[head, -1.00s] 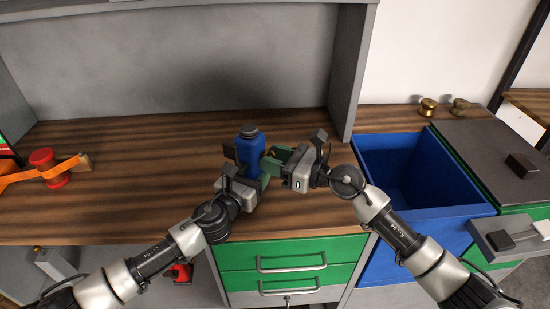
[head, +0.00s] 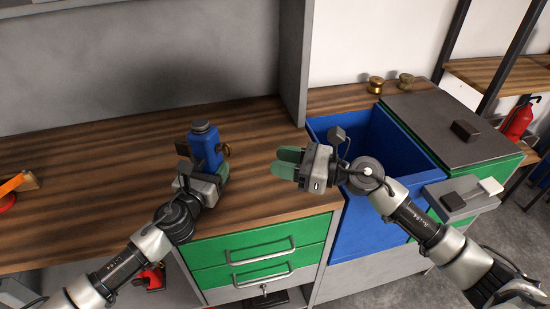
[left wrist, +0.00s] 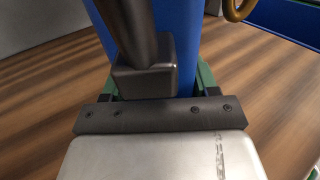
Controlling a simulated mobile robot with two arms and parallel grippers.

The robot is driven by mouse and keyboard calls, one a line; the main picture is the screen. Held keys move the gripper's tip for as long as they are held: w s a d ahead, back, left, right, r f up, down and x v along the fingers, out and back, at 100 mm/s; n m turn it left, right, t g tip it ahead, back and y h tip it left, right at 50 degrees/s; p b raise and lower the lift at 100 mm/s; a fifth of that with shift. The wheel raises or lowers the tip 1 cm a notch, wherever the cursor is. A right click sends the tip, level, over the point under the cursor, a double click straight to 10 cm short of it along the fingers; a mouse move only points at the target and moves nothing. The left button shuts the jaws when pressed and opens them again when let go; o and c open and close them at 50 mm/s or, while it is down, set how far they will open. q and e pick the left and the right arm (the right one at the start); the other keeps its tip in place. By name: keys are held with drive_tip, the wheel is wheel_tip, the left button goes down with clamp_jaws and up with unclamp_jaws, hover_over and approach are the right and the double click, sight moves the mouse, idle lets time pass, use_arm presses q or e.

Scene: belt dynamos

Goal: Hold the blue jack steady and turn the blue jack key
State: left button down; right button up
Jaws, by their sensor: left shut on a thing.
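The blue jack (head: 206,148), a blue bottle-shaped body with a dark cap, stands upright on the wooden worktop. My left gripper (head: 208,168) is shut on it, low on the body. In the left wrist view the blue body (left wrist: 185,45) fills the space between the green fingers. A brass ring, seemingly the jack key (head: 227,150), sticks out at the jack's right side; it also shows in the left wrist view (left wrist: 238,8). My right gripper (head: 285,162) is apart from the jack, to its right, with nothing seen in it. Its green fingers lie close together.
A blue open bin (head: 340,215) and a grey-lidded box (head: 450,115) stand to the right. Two brass knobs (head: 375,84) sit behind the bin. Green drawers (head: 260,245) are below the worktop (head: 100,225). An orange-and-red item (head: 15,185) lies far left.

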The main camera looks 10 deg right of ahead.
use_arm(q)
drive_tip(key=shift+c, duration=1)
unclamp_jaws()
